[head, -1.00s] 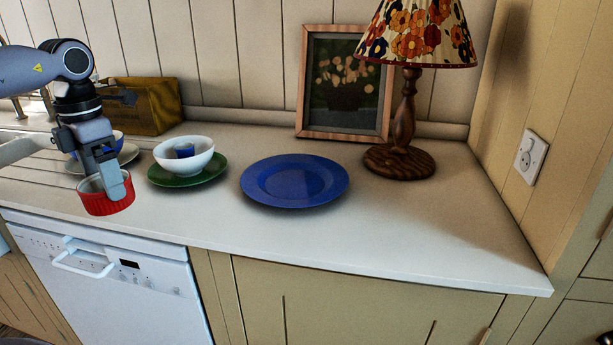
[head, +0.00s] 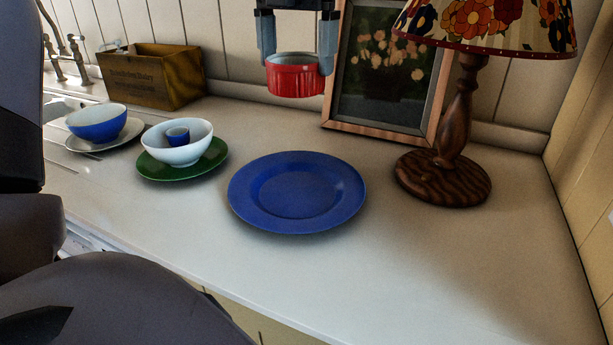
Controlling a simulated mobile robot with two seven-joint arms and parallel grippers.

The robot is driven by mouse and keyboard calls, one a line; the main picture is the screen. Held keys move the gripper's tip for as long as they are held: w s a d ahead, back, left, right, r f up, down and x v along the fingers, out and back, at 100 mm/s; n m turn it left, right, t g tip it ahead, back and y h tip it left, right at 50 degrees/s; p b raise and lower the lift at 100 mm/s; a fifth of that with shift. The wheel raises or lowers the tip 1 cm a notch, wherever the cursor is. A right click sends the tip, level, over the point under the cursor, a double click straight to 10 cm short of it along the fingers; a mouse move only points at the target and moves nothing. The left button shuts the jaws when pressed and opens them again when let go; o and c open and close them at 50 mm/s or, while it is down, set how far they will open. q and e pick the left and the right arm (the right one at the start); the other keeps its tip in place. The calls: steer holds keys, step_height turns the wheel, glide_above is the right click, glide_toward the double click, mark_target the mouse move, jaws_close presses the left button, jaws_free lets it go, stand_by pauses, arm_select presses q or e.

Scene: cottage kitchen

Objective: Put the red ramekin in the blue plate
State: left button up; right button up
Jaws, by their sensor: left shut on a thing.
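The red ramekin (head: 295,82) is held in the air in the upper middle of the head view. My left gripper (head: 296,58) is shut on it, with one finger at each side of its rim. The ramekin looks upright. The blue plate (head: 298,214) lies flat and empty on the white counter, lower in the picture than the ramekin and apart from it. My right gripper is not in view.
A blue bowl (head: 97,124), wooden box (head: 160,80), framed picture (head: 385,95) and lamp (head: 455,140) stand around. The counter's front right (head: 440,270) is clear.

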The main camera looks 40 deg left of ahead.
arm_select(q)
steer(key=shift+s+a+f+b, duration=0.1)
steer(key=shift+f+b, duration=1)
steer(key=shift+f, duration=8.4)
